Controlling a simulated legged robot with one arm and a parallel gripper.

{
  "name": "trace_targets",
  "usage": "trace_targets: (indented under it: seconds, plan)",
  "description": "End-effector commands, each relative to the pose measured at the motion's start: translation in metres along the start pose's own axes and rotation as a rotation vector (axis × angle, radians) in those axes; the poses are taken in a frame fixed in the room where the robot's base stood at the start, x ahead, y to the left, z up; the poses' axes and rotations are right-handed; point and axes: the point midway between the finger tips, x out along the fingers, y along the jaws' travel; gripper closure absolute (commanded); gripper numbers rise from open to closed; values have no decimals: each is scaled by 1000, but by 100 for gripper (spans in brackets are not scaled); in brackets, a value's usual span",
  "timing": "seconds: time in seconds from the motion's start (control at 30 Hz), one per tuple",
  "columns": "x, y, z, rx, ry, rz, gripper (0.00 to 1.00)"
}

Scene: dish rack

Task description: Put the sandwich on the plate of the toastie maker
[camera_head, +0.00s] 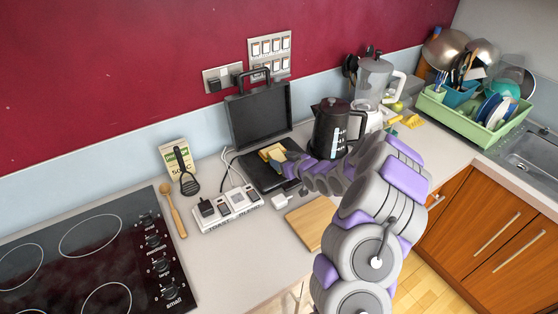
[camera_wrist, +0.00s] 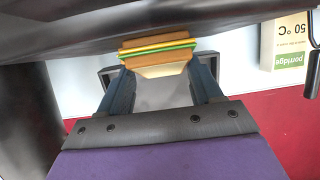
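The toastie maker stands open on the counter, its dark lid (camera_head: 260,114) upright and its dark lower plate (camera_head: 262,178) flat in front. The sandwich (camera_head: 272,152), bread with yellow and green filling edges, is at the lower plate. It also shows between my fingertips in the wrist view (camera_wrist: 158,58). My gripper (camera_head: 282,158) reaches in from the right, with its fingers (camera_wrist: 160,82) at the two ends of the sandwich, apparently gripping it. I cannot tell whether the sandwich touches the plate. My gripper hides the plate's right part.
A black kettle (camera_head: 333,127) stands close right of the toastie maker. A socket strip (camera_head: 228,208), cables and a wooden board (camera_head: 312,222) lie in front. A porridge box (camera_head: 176,157), spatula (camera_head: 187,175) and hob (camera_head: 95,250) are left. A green dish rack (camera_head: 460,117) is far right.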

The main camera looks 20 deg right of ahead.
Motion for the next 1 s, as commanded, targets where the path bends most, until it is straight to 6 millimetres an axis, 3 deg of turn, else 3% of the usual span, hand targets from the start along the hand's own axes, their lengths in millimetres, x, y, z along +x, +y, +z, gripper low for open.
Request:
trace_targets:
  seconds: [0.43,0.77,1.0]
  plan:
    - [0,0,0,0,0,0,78]
    - [-2,0,-6,-2,0,0,79]
    - [-13,1,-33,-4,3,2,79]
